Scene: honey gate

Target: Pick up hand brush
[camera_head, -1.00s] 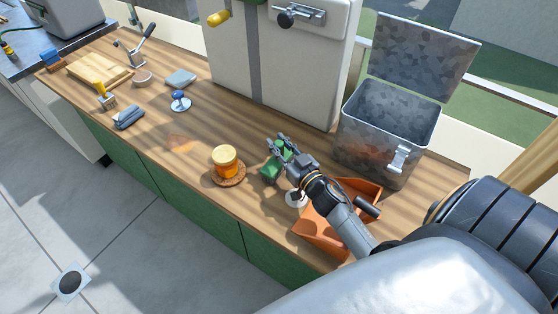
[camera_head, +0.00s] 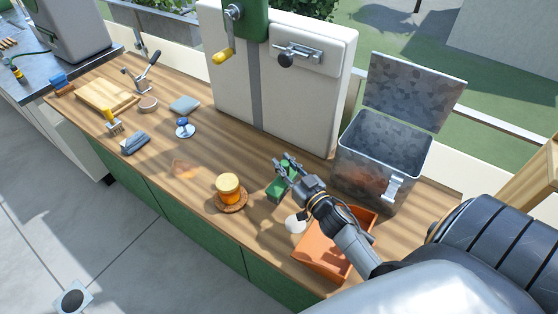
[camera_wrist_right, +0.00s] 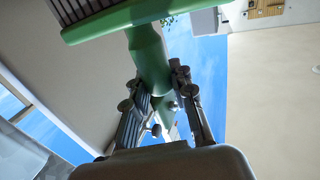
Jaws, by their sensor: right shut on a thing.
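The hand brush is green; its block (camera_head: 277,188) shows in the head view over the wooden worktop, right of the honey jar. My right gripper (camera_head: 286,165) is shut on the brush's handle. In the right wrist view the green handle (camera_wrist_right: 150,62) lies between the fingers of the gripper (camera_wrist_right: 168,100), with the bristle block (camera_wrist_right: 110,20) at the top left. The brush looks slightly above the worktop, but the gap is hard to judge. The hand hides part of it. My left gripper is not in view.
An open metal box (camera_head: 370,175) stands behind right. The worktop (camera_head: 200,155) left of centre has free room.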

